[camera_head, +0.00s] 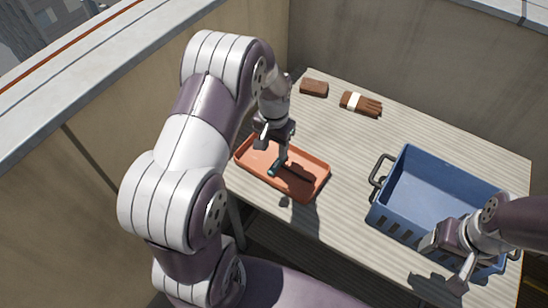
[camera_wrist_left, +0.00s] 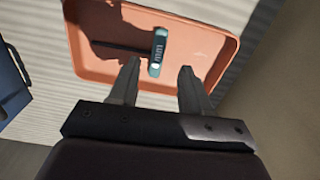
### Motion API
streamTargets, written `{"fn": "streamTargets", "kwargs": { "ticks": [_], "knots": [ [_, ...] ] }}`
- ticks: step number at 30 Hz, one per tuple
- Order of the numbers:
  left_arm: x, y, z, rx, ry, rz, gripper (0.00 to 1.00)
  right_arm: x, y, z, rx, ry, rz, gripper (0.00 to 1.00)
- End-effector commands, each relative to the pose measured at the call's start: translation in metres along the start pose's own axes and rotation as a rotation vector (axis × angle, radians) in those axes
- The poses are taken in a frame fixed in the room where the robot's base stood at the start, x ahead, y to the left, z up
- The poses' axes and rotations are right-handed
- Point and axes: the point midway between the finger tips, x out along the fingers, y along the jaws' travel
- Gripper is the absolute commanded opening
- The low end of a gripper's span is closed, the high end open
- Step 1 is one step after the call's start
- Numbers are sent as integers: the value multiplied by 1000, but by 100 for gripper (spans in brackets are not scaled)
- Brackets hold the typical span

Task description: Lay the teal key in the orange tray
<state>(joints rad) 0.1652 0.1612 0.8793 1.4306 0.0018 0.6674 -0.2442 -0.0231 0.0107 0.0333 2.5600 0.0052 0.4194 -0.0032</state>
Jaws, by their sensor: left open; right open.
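The orange tray (camera_head: 314,189) rests on the near left part of the table; its rim and floor fill the upper part of the left wrist view (camera_wrist_left: 215,72). The small teal key (camera_head: 273,170) appears to lie on the tray's floor. In the left wrist view the key (camera_wrist_left: 159,48) shows just beyond and between my left fingertips, with a clear gap to each finger. My left gripper (camera_head: 272,154) is open, above the tray, pointing down. My right gripper (camera_head: 443,265) is open and empty over the near side of the blue crate.
The blue crate (camera_head: 396,219) with dark handles stands at the right of the table (camera_head: 345,150). A brown block (camera_head: 314,88) and a brown bundle with a white band (camera_head: 361,103) lie at the back. Walls enclose the left and back. The table's middle is clear.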

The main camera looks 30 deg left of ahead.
Motion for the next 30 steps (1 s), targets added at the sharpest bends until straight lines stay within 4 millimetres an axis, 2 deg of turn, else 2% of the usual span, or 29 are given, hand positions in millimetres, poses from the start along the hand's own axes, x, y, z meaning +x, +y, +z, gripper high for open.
{"fn": "streamTargets", "kwargs": {
  "ticks": [3, 8, 11, 15, 18, 21, 24, 30],
  "knots": [
    [-24, 0, 0, 0, 1, 0, 48, -1, 0, 0, 0, 0, 0, 70],
    [-43, 5, 4, -1, 4, -1, 48, -2, 0, 0, 0, 0, 0, 70],
    [-61, 24, 23, -8, 27, -5, 48, -2, 0, 0, 0, 0, 0, 70],
    [-82, 56, 71, -29, 75, -7, 48, -2, 0, 0, 0, 0, 0, 70],
    [-88, 70, 104, -44, 101, -4, 48, -2, 0, 0, 0, 0, 0, 70],
    [-88, 76, 123, -52, 115, -2, 48, -2, 0, 0, 0, 0, 0, 70],
    [-88, 78, 129, -56, 118, -1, 48, -2, 0, 0, 0, 0, 0, 70],
    [-88, 78, 129, -56, 116, -1, 48, -2, 0, 0, 0, 0, 0, 70]
  ]
}}
